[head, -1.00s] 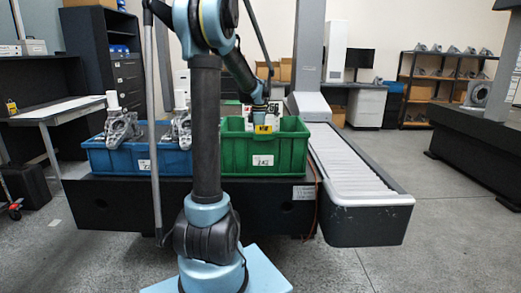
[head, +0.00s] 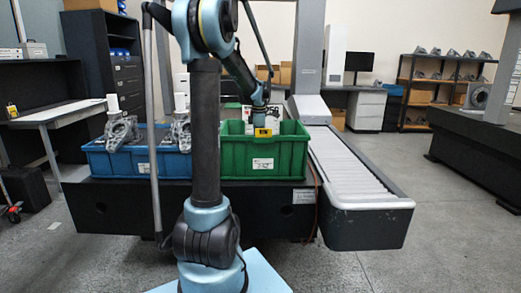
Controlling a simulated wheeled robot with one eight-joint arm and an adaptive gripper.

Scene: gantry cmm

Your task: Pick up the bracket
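Two grey cast-metal parts that look like brackets stand in the blue bin. One bracket (head: 120,132) is at the left and another (head: 179,135) is farther right, partly hidden by my arm. A white upright cylinder rises from each. My gripper (head: 263,133) points down over the green bin (head: 265,163), to the right of both brackets and apart from them. A yellow patch shows at its lower end. The fingers are too small to tell open from shut, and the inside of the green bin is mostly hidden.
The blue bin (head: 140,165) and green bin sit side by side on a dark base (head: 270,212). A ribbed light-grey guideway (head: 350,170) runs along the right. My arm's column blocks the view between the bins. Floor at the right front is clear.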

